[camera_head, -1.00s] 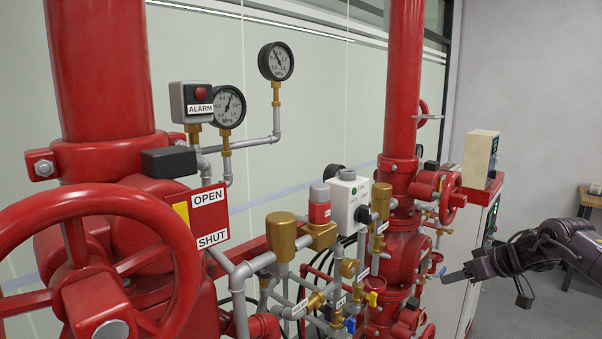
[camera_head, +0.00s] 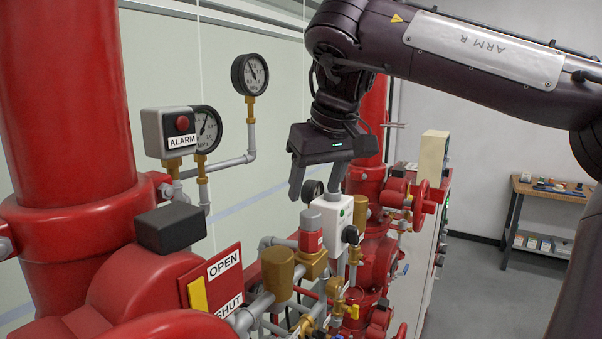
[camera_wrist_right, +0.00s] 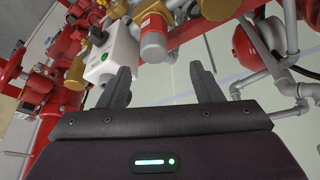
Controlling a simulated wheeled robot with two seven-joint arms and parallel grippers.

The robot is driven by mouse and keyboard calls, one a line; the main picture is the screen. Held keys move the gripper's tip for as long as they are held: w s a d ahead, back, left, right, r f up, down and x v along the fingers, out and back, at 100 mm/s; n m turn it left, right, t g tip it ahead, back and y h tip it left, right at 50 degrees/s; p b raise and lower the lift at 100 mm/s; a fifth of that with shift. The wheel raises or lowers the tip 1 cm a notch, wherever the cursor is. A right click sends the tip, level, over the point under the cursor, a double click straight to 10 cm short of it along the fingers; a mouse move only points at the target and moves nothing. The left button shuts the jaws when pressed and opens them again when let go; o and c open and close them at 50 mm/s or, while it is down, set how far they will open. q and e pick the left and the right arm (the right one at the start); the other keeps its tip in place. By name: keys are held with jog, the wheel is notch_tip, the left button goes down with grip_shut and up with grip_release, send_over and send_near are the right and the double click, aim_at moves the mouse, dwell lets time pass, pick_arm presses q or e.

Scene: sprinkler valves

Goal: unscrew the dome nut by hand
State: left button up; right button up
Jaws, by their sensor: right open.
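My right gripper (camera_head: 314,193) points down, open and empty, with its two fingers apart. It hangs just above the red cylinder (camera_head: 311,240), which carries a white label and a grey rounded cap (camera_head: 310,218) on top. This cap looks like the dome nut. In the right wrist view, the grey cap (camera_wrist_right: 153,52) and red cylinder (camera_wrist_right: 153,23) show beyond and between the fingertips (camera_wrist_right: 160,68). I see no contact between fingers and cap. My left gripper is not in view.
A white control box (camera_head: 337,222) with a black knob stands close right of the red cylinder. A brass cylinder (camera_head: 277,272) is at its left front. Pressure gauges (camera_head: 250,74) and the alarm box (camera_head: 170,132) rise to the left. A workbench (camera_head: 550,191) stands far right.

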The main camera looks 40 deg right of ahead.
aim_at(314, 213)
jog(key=f, duration=0.1)
jog(key=d+f, duration=0.1)
jog(key=f+p, duration=0.1)
jog(key=shift+w+d+f, duration=0.3)
jog(key=shift+d+f, duration=0.05)
jog(key=shift+f, duration=0.05)
jog(key=shift+w+a+f+p, duration=0.1)
jog(key=shift+w+f+p, duration=0.1)
jog(key=shift+w+f, duration=0.3)
jog(key=shift+w+f+p, duration=0.2)
jog(key=shift+w+f, duration=0.1)
jog(key=shift+f, duration=0.4)
jog(key=shift+a+f, duration=0.1)
jog(key=shift+f, duration=0.1)
jog(key=shift+s, duration=0.1)
